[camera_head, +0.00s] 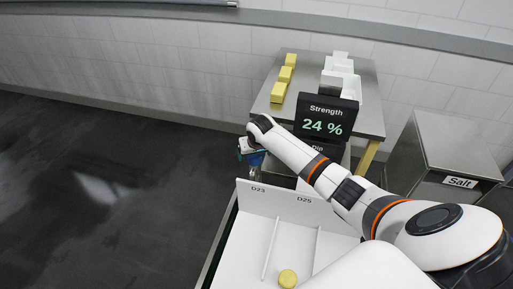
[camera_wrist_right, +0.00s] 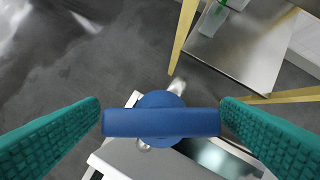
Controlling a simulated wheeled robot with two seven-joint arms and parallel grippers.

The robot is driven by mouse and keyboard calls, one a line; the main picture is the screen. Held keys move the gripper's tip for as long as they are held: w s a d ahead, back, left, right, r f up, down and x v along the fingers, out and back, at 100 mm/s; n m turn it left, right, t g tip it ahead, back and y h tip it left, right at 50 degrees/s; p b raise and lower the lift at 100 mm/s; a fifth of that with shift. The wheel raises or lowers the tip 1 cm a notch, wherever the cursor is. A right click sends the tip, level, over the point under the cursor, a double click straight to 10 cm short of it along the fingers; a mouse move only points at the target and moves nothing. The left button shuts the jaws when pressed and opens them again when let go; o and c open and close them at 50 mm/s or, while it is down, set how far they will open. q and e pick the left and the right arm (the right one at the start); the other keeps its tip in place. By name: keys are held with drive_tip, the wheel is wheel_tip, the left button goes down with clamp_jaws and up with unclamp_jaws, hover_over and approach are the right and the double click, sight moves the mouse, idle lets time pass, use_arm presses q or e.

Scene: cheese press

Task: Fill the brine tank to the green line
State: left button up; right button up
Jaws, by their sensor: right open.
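My right gripper (camera_head: 249,150) is at the far end of the right arm in the head view. In the right wrist view its two green-padded fingers (camera_wrist_right: 160,100) are open, one on each side of a blue tap handle (camera_wrist_right: 160,122). A bit of blue at the gripper (camera_head: 256,158) shows in the head view. Below the handle, a pale-rimmed vessel with a dark opening (camera_wrist_right: 217,158) is partly visible. I cannot tell its level or see a green line on it. My left gripper is out of view.
A steel salt bin (camera_head: 450,150) stands right. A white tray (camera_head: 245,235) holds a yellow round (camera_head: 287,278). Left floor is clear.

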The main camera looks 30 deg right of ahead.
drive_tip(key=b+v, duration=0.1)
drive_tip(key=v, duration=1)
drive_tip(key=shift+s, duration=0.1)
idle(6.8)
